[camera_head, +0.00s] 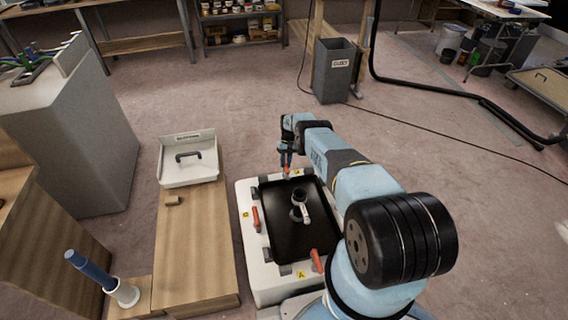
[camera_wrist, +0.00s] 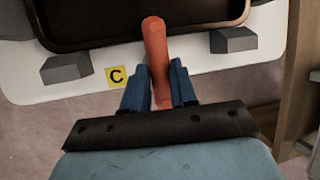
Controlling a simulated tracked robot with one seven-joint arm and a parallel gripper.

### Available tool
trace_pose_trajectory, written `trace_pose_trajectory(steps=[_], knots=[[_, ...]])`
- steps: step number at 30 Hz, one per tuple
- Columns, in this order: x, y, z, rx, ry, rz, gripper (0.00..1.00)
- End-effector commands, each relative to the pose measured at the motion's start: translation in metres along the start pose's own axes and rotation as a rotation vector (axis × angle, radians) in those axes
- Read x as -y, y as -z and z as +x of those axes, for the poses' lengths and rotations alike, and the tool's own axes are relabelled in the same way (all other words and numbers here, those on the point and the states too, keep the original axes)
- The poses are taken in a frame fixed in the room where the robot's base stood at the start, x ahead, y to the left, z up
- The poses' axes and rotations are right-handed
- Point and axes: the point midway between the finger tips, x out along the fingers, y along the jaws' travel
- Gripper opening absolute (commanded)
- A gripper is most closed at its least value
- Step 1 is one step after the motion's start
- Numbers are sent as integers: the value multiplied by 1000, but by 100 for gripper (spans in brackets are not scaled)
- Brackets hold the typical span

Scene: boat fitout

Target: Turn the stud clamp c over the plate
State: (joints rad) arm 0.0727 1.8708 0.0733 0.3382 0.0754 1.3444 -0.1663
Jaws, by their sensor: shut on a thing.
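Stud clamp c is an orange lever (camera_wrist: 155,45) beside a yellow C label (camera_wrist: 115,76) in the wrist view. Its far rounded end overlaps the rim of the black plate (camera_wrist: 90,35). My gripper (camera_wrist: 161,70) has its two blue fingers on either side of the lever, shut on it. The lever's near part is partly hidden by the fingers and wrist. In the head view my gripper (camera_head: 286,163) points down at the far edge of the black plate (camera_head: 275,240), which lies in a white surround (camera_head: 245,255).
Two other orange clamps stand at the plate's left side (camera_head: 255,218) and near side (camera_head: 316,260). Dark blocks (camera_wrist: 233,40) sit along the plate's edge. A short pipe fitting (camera_head: 300,205) stands mid-plate. A wooden bench (camera_head: 195,250) with a white tray (camera_head: 188,170) is to the left.

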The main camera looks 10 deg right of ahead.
Motion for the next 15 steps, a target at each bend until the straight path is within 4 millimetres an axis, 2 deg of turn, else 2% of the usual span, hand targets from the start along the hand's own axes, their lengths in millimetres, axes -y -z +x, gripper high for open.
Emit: trace_pose_trajectory(steps=[1, 2, 3, 9, 15], knots=[[1, 1, -2, -4, 1, -1, 0], [1, 1, -1, -4, 1, -1, 30], [1, 1, -1, -4, 1, -1, 34], [1, 0, 0, -1, 1, 0, 51], [0, 0, 0, 0, 1, 0, 51]])
